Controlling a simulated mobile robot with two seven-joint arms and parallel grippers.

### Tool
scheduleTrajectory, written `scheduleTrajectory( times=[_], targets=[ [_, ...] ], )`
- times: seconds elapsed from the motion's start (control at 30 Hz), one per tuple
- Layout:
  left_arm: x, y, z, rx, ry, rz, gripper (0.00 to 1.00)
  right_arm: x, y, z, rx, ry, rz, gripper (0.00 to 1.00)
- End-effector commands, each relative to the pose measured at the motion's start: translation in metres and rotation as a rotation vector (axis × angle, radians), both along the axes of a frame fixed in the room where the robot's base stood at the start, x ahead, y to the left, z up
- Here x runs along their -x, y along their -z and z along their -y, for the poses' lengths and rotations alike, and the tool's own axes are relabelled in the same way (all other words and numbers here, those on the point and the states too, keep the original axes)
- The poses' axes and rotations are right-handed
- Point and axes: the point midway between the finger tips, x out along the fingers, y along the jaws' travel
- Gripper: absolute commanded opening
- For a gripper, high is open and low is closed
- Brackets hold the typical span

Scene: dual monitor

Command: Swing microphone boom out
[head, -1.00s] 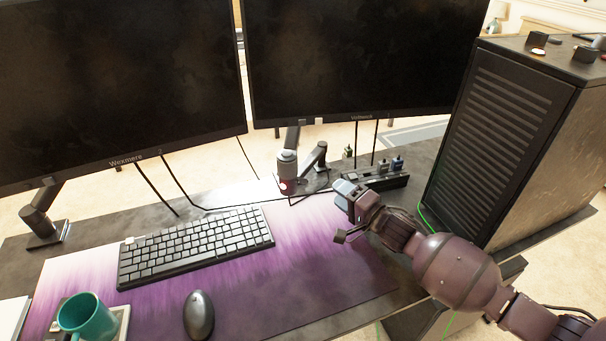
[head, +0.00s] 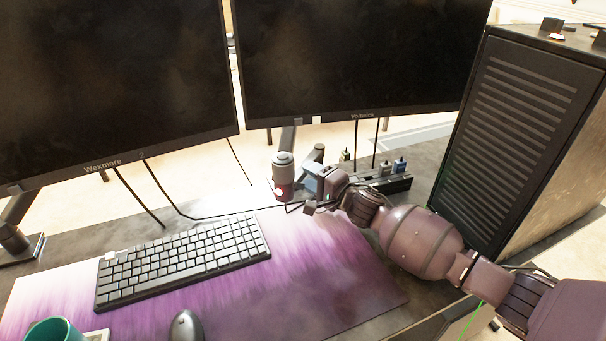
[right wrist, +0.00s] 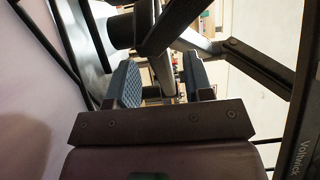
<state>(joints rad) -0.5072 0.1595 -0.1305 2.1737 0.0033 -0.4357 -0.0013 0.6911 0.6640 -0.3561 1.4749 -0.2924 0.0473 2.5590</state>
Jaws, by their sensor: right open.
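The microphone (head: 284,170), a small cylinder with a grey top and a dark red lower part, stands upright behind the keyboard in the head view. Its dark boom (head: 312,160) slants up beside it, below the right monitor. My right gripper (head: 312,190) is just right of the microphone and in front of the boom, partly covering it. In the right wrist view my gripper (right wrist: 160,82) is open, and a grey bar of the boom (right wrist: 163,70) shows between its two padded fingers. I cannot tell whether they touch it. My left gripper is out of view.
Two monitors (head: 350,60) stand above the desk, with cables hanging below. A black computer tower (head: 510,130) stands right of my arm. Small bottles on a black holder (head: 395,183) are behind my gripper. The keyboard (head: 183,258), mouse (head: 186,327) and teal mug (head: 52,331) are in front.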

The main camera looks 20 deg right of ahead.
Motion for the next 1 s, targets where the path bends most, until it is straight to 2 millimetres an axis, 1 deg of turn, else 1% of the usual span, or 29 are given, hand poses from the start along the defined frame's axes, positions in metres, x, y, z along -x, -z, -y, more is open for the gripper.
scheduleTrajectory(
  times=[0.03,0.23,0.6,0.67,0.9,0.93,1.0],
  targets=[
    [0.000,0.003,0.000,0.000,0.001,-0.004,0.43,-0.005,0.004,-0.003,0.000,-0.001,-0.003,0.47],
    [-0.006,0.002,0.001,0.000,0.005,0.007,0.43,-0.018,0.002,-0.009,0.000,0.000,-0.003,0.47],
    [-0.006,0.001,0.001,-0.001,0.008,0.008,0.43,-0.022,0.000,-0.011,0.000,0.000,0.000,0.47],
    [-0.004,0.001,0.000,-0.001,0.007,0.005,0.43,-0.022,0.000,-0.011,0.000,0.000,0.000,0.39],
    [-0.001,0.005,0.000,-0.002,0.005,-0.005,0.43,-0.022,0.000,-0.011,0.000,0.000,0.000,0.02],
    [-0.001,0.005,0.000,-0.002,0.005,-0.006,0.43,-0.022,0.000,-0.011,0.000,0.000,0.000,0.00],
    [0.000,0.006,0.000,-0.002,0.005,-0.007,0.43,-0.022,0.000,-0.011,0.000,0.000,0.000,0.00]
  ],
)
